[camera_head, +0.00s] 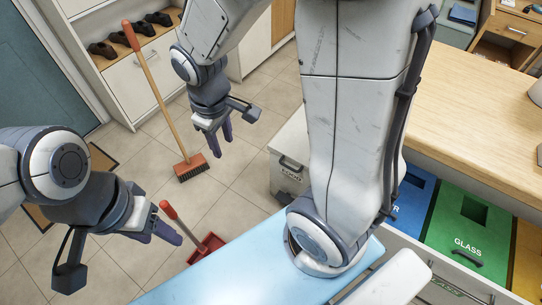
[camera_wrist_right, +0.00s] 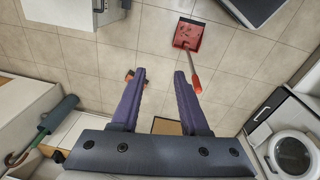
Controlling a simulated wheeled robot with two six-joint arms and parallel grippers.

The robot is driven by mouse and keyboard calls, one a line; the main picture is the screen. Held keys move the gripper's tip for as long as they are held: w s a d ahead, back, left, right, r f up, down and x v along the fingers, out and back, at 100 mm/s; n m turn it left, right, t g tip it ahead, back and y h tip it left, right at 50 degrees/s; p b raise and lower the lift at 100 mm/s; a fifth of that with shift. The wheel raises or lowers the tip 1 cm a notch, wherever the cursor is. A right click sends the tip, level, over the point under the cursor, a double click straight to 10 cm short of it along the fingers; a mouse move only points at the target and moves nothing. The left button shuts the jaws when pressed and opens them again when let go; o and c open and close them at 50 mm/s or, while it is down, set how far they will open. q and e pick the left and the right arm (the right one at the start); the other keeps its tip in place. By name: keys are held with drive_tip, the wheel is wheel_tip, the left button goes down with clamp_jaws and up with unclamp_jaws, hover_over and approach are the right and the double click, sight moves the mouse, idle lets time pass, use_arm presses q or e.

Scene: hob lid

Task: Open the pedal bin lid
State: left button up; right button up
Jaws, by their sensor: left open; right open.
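A pale box-shaped bin (camera_head: 288,178) with a dark handle-like piece and small lettering on its front stands on the floor at the centre of the head view. It looks like the pedal bin. Its top looks closed, and my arm hides its right side; I cannot make out a pedal. My right gripper (camera_head: 221,147) is open and empty, to the left of the bin and apart from it. Its open fingers (camera_wrist_right: 159,75) also show in the right wrist view, above the tiled floor. My left gripper (camera_head: 163,236) is open and empty at the lower left.
A broom (camera_head: 150,90) stands near the white shelf unit with shoes. A red dustpan (camera_head: 207,248) lies on the floor; it also shows in the wrist view (camera_wrist_right: 188,35). A light blue surface (camera_head: 250,278) is in front. A green GLASS bin (camera_head: 465,225) sits under the wooden counter (camera_head: 475,125).

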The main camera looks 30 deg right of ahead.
drive_tip(key=w+d+f+h+b, duration=0.1)
drive_tip(key=w+d+f+b, duration=0.2)
drive_tip(key=d+f+b, duration=0.35)
drive_tip(key=w+d+f+b, duration=0.3)
drive_tip(key=d+f, duration=0.4)
drive_tip(key=f, duration=0.4)
drive_tip(key=m+b, duration=0.1)
drive_tip(key=b, duration=0.4)
approach(286, 166)
use_arm(q)
wheel_tip(286, 166, down, 23)
drive_tip(key=b, duration=0.5)
drive_tip(key=shift+r, duration=0.2)
use_arm(e)
drive_tip(key=f, duration=0.5)
drive_tip(key=w+d+f, duration=0.1)
drive_tip(key=f, duration=0.1)
drive_tip(key=shift+d+f, duration=0.1)
drive_tip(key=shift+f, duration=0.2)
clamp_jaws()
use_arm(q)
drive_tip(key=shift+d, duration=0.1)
